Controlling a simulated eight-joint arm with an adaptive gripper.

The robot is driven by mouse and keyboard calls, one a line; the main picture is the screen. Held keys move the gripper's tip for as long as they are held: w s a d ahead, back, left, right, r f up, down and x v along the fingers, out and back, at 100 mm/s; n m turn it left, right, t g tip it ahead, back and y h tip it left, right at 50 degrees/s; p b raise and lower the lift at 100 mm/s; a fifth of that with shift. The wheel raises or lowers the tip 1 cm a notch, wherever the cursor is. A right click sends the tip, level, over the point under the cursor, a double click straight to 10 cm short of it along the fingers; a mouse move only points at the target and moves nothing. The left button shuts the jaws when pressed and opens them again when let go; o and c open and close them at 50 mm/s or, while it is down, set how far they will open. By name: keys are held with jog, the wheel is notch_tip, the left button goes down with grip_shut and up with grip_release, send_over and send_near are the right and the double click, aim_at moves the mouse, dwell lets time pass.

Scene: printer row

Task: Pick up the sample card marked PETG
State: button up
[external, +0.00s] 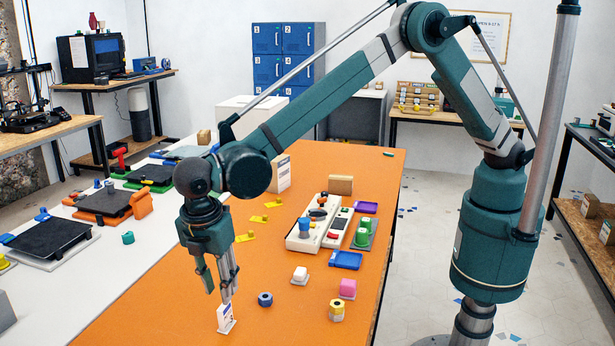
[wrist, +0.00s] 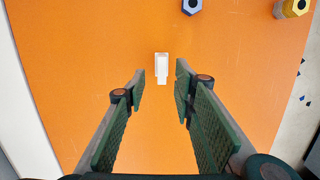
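A small white card (external: 226,319) with dark and orange print stands upright in a white base near the front of the orange tabletop (external: 170,290). Its print is too small for me to read, so I cannot tell if it says PETG. In the wrist view the card (wrist: 162,68) shows edge-on from above, a little beyond and between the fingertips. My gripper (external: 219,291) points down just above the card, with its fingers apart and nothing between the pads. The open gripper (wrist: 160,84) also shows in the wrist view, its fingers on either side of the card's line.
A blue nut-shaped piece (external: 265,299) and a yellow one (external: 337,310) lie right of the card. White (external: 300,275) and pink (external: 347,288) blocks, a blue tray (external: 345,260) and a white control panel (external: 313,230) stand farther back. The tabletop around the card is clear.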

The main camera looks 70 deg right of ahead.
aim_at(225, 311)
jog(key=shift+s+a+f, duration=0.15)
jog(key=shift+a+f, duration=0.2)
jog(key=shift+a, duration=0.05)
jog(key=shift+d+f, duration=0.25)
jog(key=shift+f, duration=1.05)
jog(key=shift+d+f, duration=0.25)
jog(key=shift+f, duration=1.05)
jog(key=shift+d+f, duration=0.2)
jog(key=shift+f, duration=1.05)
jog(key=c, duration=0.8)
